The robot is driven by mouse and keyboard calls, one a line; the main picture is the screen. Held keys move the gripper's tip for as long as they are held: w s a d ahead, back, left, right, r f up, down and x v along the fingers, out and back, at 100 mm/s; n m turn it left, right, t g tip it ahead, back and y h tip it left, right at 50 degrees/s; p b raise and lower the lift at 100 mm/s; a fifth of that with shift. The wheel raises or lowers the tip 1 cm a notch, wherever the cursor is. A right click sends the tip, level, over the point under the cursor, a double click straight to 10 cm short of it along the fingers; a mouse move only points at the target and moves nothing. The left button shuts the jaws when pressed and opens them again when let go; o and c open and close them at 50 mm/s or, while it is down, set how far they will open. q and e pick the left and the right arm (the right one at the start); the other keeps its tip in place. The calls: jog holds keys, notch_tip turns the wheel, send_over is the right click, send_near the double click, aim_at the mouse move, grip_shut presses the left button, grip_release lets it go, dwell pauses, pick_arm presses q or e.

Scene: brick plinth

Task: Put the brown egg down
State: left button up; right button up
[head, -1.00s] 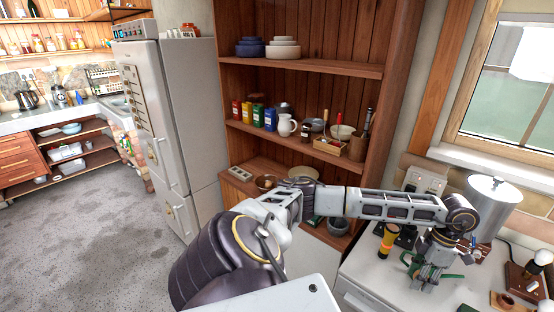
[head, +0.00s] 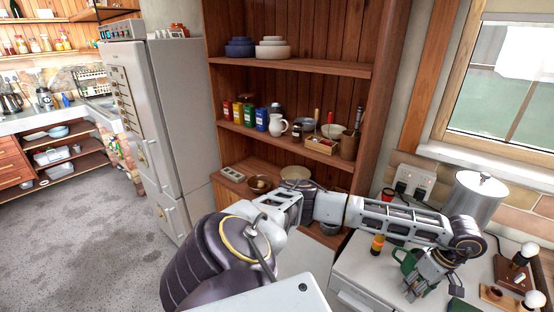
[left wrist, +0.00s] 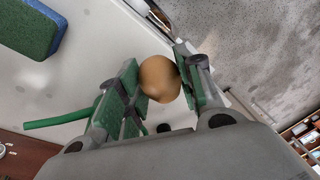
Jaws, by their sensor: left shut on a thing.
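My left gripper (head: 420,290) is low over the white worktop at the lower right of the head view, fingers pointing down. In the left wrist view the brown egg (left wrist: 160,78) sits between the green-padded fingers of the left gripper (left wrist: 162,85), which is shut on it. I cannot pick out the egg in the head view. Whether it touches the surface below, I cannot tell. My right gripper is not in view.
A blue-green block (left wrist: 28,25) shows in the left wrist view. A wooden shelf unit (head: 290,152) stands behind.

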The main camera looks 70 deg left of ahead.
pick_arm(q)
jog(key=m, duration=0.1)
jog(key=d+m, duration=0.1)
jog(key=m, duration=0.2)
jog(key=shift+s+d+f+m+t+y, duration=0.2)
jog(key=shift+s+f+m+t+y, duration=0.1)
jog(key=shift+f+m, duration=0.1)
jog(key=m, duration=0.2)
jog(key=d+m, duration=0.1)
jog(key=shift+s+d+f+m+t, duration=0.1)
jog(key=shift+s+f+m+t, duration=0.2)
jog(key=shift+m, duration=0.1)
jog(key=shift+s+d+f+m+t, duration=0.25)
jog(key=shift+d+m, duration=0.15)
jog(key=shift+m, duration=1.05)
jog(key=shift+s+d+f+m+t, duration=0.25)
jog(key=shift+d+m, duration=0.1)
jog(key=shift+m, duration=1.05)
jog(key=shift+s+d+f+m+t, duration=0.15)
jog(key=shift+s+d+m+t, duration=0.2)
jog(key=shift+m, duration=1.1)
jog(key=shift+d, duration=0.1)
jog(key=shift+m, duration=0.3)
